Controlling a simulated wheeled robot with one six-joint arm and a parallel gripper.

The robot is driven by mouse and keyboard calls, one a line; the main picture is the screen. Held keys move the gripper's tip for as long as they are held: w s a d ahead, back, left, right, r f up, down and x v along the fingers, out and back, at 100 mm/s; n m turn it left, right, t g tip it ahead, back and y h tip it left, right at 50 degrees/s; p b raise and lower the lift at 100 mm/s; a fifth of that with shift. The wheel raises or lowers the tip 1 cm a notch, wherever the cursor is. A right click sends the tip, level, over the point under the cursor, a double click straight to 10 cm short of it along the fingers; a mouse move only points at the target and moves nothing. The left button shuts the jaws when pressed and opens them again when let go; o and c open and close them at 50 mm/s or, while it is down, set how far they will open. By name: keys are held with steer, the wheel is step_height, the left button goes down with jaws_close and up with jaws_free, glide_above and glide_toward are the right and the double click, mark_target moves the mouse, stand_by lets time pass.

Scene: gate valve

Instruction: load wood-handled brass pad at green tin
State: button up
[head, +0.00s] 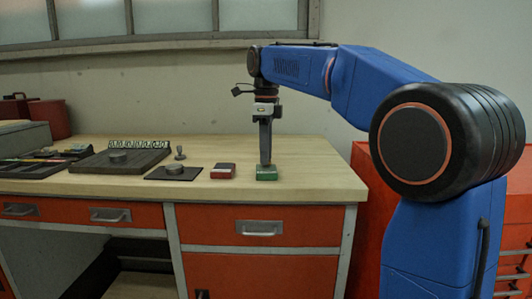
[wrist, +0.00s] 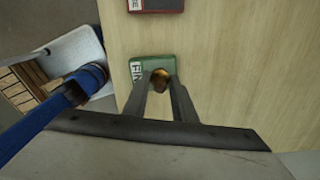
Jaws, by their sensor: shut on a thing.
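The green tin (head: 266,174) sits near the front edge of the wooden bench top. It also shows in the wrist view (wrist: 139,70) with a white label. My gripper (head: 266,160) points straight down right at the tin. In the wrist view my gripper (wrist: 163,84) has its fingers shut around a small brass-coloured rounded piece, the wood-handled brass pad (wrist: 161,78). The pad is over the tin's right part. Its handle is mostly hidden between the fingers, and I cannot tell whether the pad touches the tin.
A red tin (head: 223,171) stands left of the green one. Further left are a dark plate with a round metal part (head: 174,170), a small upright metal piece (head: 180,153) and a larger dark board (head: 119,160). The bench top right of the tin is clear.

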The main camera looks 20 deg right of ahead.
steer(key=shift+f, duration=0.55)
stand_by(1.4)
steer(key=shift+r, duration=0.1)
steer(key=shift+r, duration=3.45)
steer(key=shift+s, duration=0.1)
